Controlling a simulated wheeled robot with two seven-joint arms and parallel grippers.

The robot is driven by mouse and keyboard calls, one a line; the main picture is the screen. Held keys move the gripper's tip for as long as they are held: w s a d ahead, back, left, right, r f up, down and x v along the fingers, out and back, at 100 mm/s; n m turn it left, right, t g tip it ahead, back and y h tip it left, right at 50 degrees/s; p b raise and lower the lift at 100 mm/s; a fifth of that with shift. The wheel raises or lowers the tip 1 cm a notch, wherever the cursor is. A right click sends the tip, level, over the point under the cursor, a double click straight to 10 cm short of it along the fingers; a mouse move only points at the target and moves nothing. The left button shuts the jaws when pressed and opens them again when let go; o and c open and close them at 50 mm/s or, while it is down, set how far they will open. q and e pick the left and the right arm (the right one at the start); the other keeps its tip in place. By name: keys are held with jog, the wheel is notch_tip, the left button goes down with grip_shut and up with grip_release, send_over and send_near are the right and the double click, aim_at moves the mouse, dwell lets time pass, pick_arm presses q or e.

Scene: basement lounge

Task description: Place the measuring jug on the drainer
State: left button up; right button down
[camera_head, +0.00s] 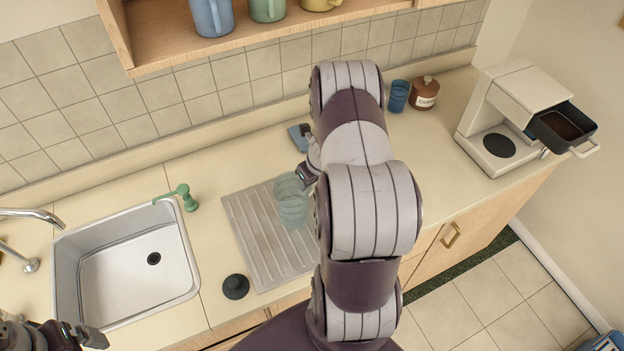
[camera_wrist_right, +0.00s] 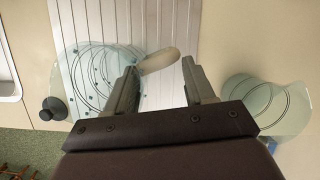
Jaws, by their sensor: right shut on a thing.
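The measuring jug (camera_head: 291,203) is clear, bluish glass and shows over the drainer in the head view. In the right wrist view, the jug (camera_wrist_right: 90,85) is left of the fingers, with rings and small dark marks. My right gripper (camera_wrist_right: 160,66) is around its pale handle (camera_wrist_right: 158,60); in the head view the gripper (camera_head: 306,174) is largely behind my arm. Whether the jug's base touches the drainer is unclear. The ribbed grey drainer (camera_head: 250,240) lies right of the sink. My left gripper (camera_head: 92,338) is at the bottom left; its jaws are unclear.
Another clear glass vessel (camera_wrist_right: 268,108) stands right of the drainer. A blue cup (camera_head: 398,97), brown jar (camera_head: 424,93) and coffee machine (camera_head: 505,115) are farther right.

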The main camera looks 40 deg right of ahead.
jog(key=shift+f, duration=0.65)
jog(key=shift+f+b, duration=0.3)
jog(key=shift+c, duration=1.9)
grip_release()
jog(key=shift+r, duration=0.1)
